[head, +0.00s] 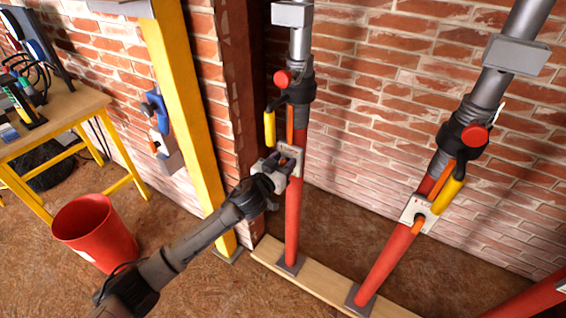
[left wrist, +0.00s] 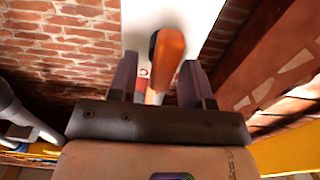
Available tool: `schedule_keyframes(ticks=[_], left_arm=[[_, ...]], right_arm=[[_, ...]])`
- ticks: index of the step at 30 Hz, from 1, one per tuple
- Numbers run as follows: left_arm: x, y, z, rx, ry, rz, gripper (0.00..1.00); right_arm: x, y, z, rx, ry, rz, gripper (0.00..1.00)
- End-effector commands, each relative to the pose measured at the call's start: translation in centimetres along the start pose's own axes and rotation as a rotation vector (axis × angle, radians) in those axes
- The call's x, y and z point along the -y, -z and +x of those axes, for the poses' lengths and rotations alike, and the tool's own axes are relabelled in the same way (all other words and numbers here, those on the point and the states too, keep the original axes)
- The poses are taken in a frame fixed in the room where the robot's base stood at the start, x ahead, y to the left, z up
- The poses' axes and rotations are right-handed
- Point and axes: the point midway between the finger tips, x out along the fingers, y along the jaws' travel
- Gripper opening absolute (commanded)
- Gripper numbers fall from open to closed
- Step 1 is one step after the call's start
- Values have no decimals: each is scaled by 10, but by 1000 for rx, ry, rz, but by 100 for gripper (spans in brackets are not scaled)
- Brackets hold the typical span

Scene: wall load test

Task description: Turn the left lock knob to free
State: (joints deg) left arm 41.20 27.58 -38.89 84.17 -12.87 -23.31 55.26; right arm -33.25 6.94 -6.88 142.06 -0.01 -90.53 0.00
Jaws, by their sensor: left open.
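The left prop has a red lower tube (head: 292,220) and a white plate (head: 297,152) partly hidden by my gripper. In the left wrist view an orange lock knob with a dark side (left wrist: 170,46) stands out from the white plate (left wrist: 200,18). My left gripper (head: 275,163) is open in front of this plate. In the left wrist view its two fingers stand on either side of the knob, with gaps visible; I cannot tell how deep the knob sits between them. My right gripper is not in view.
A yellow handle (head: 269,127) and red round cap (head: 283,78) sit above the plate. A second prop (head: 385,262) with its own plate (head: 408,211) stands right. A yellow post (head: 185,110), red bucket (head: 95,232) and workbench (head: 62,112) are left. A brick wall is behind.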

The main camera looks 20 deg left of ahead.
Motion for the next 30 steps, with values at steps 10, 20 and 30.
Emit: schedule_keyframes(ticks=[10, 20, 30], left_arm=[[0, 0, 0, 0, 0, 0, 21], [0, 1, 0, 0, 0, 7, 4], [-4, 4, 0, 2, 0, 174, 4]], right_arm=[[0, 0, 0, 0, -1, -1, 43], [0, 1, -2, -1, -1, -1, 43], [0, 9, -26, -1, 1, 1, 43]])
